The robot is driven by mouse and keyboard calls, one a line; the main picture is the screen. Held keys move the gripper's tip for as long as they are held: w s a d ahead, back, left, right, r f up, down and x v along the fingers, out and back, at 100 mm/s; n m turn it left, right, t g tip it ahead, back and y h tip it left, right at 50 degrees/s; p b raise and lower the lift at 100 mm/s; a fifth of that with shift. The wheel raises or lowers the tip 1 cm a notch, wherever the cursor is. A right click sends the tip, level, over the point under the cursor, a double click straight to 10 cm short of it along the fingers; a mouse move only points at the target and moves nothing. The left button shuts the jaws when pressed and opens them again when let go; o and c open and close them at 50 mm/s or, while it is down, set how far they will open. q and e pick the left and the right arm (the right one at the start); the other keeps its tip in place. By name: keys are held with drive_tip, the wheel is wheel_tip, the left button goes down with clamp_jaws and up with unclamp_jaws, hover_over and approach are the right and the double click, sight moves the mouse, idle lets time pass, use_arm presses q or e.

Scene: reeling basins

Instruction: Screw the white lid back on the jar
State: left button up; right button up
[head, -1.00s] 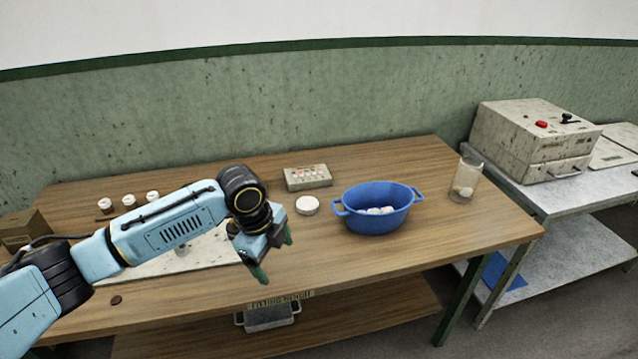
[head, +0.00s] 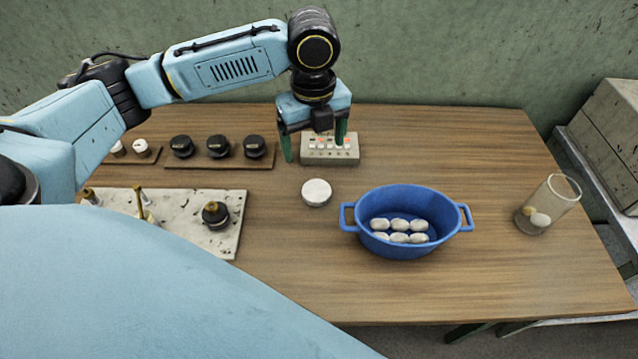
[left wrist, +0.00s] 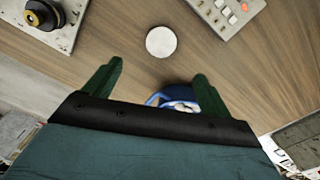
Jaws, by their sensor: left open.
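The white lid (head: 317,192) lies flat on the wooden table, left of the blue basin; it also shows in the left wrist view (left wrist: 161,41), ahead of the fingertips. The clear glass jar (head: 548,204) stands at the table's right end with its top uncovered and a few pale cocoons inside. My left gripper (head: 315,155) is open and empty, above the table behind the lid and in front of the control box. In the left wrist view its two green fingers (left wrist: 155,82) are spread apart with nothing between them gripped. My right gripper is not visible.
The blue two-handled basin (head: 350,230) holds several white cocoons and stands between lid and jar. A control box (head: 345,155) with buttons is at the back. Dark knobs (head: 218,147) and a stone plate (head: 180,200) are at left. Table in front of the basin is clear.

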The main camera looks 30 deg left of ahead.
use_arm(q)
drive_tip(key=b, duration=0.1)
hover_over(316, 189)
wheel_tip(316, 189, down, 8)
drive_tip(key=shift+r, duration=0.1)
drive_tip(key=shift+f, duration=0.25)
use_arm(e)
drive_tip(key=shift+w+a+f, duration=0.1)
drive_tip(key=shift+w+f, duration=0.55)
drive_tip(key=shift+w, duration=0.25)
